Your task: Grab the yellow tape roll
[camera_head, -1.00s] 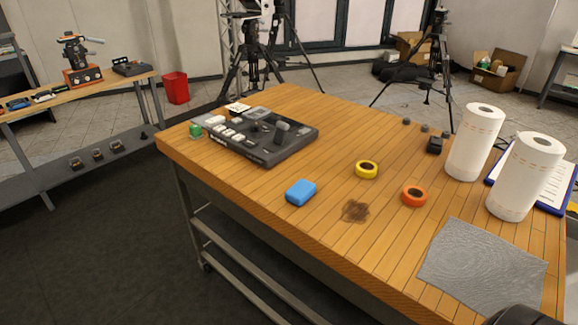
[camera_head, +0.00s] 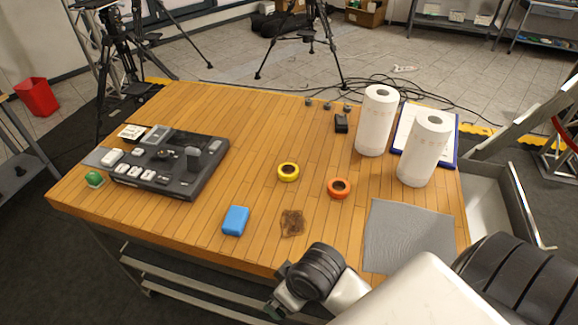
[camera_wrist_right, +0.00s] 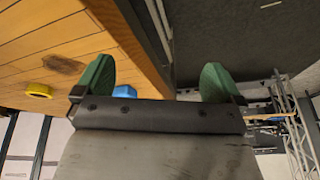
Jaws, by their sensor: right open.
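The yellow tape roll (camera_head: 288,172) lies flat near the middle of the wooden table (camera_head: 230,105). It also shows at the left edge of the right wrist view (camera_wrist_right: 38,90). My right gripper (camera_wrist_right: 157,70) has its two green fingers spread apart with nothing between them. In the head view the right gripper (camera_head: 274,307) is at the table's front edge, partly hidden by its own wrist, well apart from the yellow roll. My left gripper is not in view.
An orange tape roll (camera_head: 339,188) lies right of the yellow one. A blue block (camera_head: 236,220) and a brown stain (camera_head: 292,223) are nearer the front. Two paper towel rolls (camera_head: 376,120) (camera_head: 424,148) stand at right, a grey cloth (camera_head: 408,237) before them. A dark console (camera_head: 172,163) is left.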

